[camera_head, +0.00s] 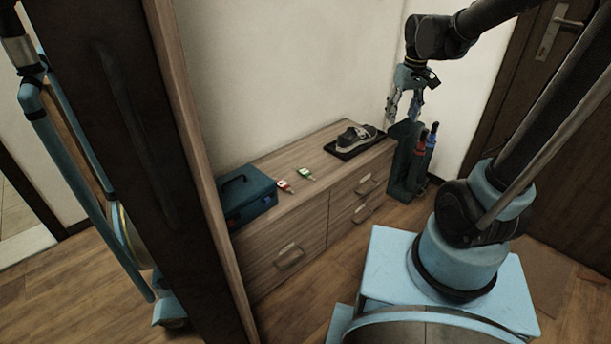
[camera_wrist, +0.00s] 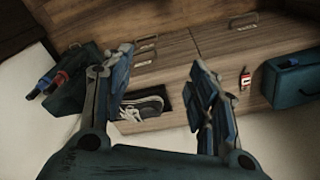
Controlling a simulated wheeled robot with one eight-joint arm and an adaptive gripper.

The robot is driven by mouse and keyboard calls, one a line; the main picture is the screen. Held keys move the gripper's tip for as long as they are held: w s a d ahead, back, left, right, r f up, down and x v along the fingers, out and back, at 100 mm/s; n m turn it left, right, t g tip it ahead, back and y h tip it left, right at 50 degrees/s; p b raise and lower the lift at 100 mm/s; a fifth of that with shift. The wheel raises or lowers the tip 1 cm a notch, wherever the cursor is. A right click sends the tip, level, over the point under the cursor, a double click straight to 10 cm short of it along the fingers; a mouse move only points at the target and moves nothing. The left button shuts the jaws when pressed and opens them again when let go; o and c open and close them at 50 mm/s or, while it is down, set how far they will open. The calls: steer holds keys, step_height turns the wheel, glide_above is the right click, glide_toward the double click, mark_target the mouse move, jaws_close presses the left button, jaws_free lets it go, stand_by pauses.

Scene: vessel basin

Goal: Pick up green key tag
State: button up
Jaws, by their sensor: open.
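The green key tag (camera_head: 305,174) lies on the wooden dresser top (camera_head: 325,164) in the head view, beside a red key tag (camera_head: 285,186). My gripper (camera_head: 404,106) is open and empty, high above the right end of the dresser, well apart from the green tag. In the wrist view my gripper (camera_wrist: 160,60) shows its two fingers spread. The red tag (camera_wrist: 245,80) shows right of the right finger. I cannot make out the green tag clearly there; the right finger may hide it.
A dark teal case (camera_head: 247,195) stands left of the tags. A shoe (camera_head: 357,136) sits on a black tray (camera_head: 343,155) to their right. A dark holder with umbrellas (camera_head: 405,165) stands beyond the dresser's right end. The dresser top between the tags and tray is clear.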

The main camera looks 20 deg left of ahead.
steer(key=w+a+f+n, duration=0.2)
steer(key=w+a, duration=0.3)
steer(key=a, duration=0.4)
steer(key=n+g, duration=0.1)
steer(key=n, duration=0.3)
glide_above(305, 172)
steer(key=f, duration=2.5)
steer(key=shift+w+a+f, duration=0.15)
steer(key=shift+w+f, duration=0.05)
steer(key=shift+w, duration=0.2)
steer(key=shift+s+f, duration=0.15)
steer(key=shift+f, duration=1.35)
steer(key=shift+s+f, duration=0.1)
steer(key=shift+f, duration=1.4)
steer(key=shift+c, duration=0.5)
steer(key=c, duration=1)
